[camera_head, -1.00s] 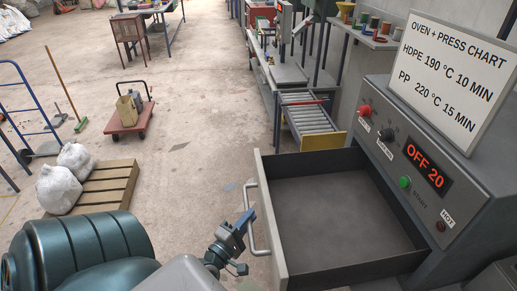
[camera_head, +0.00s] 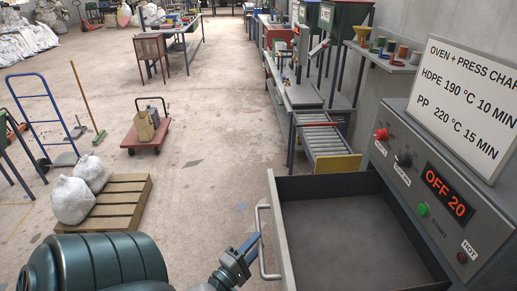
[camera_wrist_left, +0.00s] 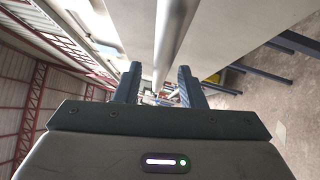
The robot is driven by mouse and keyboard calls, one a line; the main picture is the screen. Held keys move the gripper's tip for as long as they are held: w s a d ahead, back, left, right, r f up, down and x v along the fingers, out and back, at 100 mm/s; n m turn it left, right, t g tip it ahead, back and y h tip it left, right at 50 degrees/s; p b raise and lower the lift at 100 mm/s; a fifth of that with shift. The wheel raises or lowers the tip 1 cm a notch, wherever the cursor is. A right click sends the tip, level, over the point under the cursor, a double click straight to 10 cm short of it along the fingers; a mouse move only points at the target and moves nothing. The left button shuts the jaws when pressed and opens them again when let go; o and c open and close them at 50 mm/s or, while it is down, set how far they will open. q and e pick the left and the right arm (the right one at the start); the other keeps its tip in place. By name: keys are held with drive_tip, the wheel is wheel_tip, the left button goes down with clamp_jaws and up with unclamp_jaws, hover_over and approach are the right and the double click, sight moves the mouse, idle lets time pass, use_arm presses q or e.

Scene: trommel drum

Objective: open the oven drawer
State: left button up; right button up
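The grey oven drawer (camera_head: 355,240) is pulled well out of the oven (camera_head: 425,195) and its inside is empty. Its pale front panel faces left and carries a bar handle (camera_head: 261,240). My left gripper (camera_head: 254,243) is at the handle, outside the drawer front. In the left wrist view its two blue fingers (camera_wrist_left: 158,88) stand apart, with the handle bar (camera_wrist_left: 172,35) lined up between them. Gaps show on both sides of the bar. I cannot tell whether either finger touches it. My right gripper is not in view.
The oven panel has a red "OFF 20" display (camera_head: 446,188), knobs and a green button. A roller conveyor (camera_head: 322,140) stands behind the drawer. A pallet with white sacks (camera_head: 112,205) and a red trolley (camera_head: 147,130) are at left. Floor between is clear.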

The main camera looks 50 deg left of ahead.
use_arm(q)
drive_tip(key=s+d+f+b, duration=0.1)
drive_tip(key=s+b, duration=0.2)
drive_tip(key=s, duration=0.5)
drive_tip(key=shift+s, duration=0.35)
drive_tip(key=shift+f, duration=0.15)
